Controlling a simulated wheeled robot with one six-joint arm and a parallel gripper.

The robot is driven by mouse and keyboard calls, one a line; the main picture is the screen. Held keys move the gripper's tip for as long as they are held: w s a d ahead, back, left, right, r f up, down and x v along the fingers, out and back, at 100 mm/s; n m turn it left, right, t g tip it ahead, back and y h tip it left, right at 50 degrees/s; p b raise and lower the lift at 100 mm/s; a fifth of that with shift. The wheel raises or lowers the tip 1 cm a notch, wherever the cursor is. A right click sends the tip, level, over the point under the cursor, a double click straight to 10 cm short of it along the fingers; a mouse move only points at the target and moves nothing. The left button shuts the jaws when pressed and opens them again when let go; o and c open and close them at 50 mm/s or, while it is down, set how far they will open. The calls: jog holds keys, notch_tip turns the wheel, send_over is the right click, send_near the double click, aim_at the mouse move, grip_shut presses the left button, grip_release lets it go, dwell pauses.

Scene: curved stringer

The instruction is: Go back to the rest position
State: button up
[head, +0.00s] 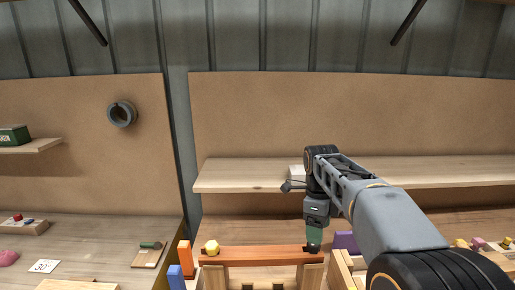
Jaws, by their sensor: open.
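My gripper (314,235) points down at the end of my arm, over the right end of a reddish-brown wooden bar (262,255). Its tips are small and partly merged with a dark piece near the bar's end, so I cannot tell whether they touch it. The jaws are open. The bar lies level across wooden supports (312,277). My forearm hides part of the bench to the right.
An orange block (185,257) and a blue block (175,277) stand left of the bar. A purple block (345,241) is close right of my gripper.

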jog(key=s+f+n+t, duration=0.3)
jog(key=s+n, duration=0.4)
jog(key=n, duration=0.5)
jog(key=s+f+n+t, duration=0.3)
jog(key=s+n, duration=0.4)
jog(key=n, duration=0.5)
jog(key=shift+s+d+f, duration=0.2)
jog(key=shift+s+f, duration=0.15)
jog(key=shift+f, duration=0.1)
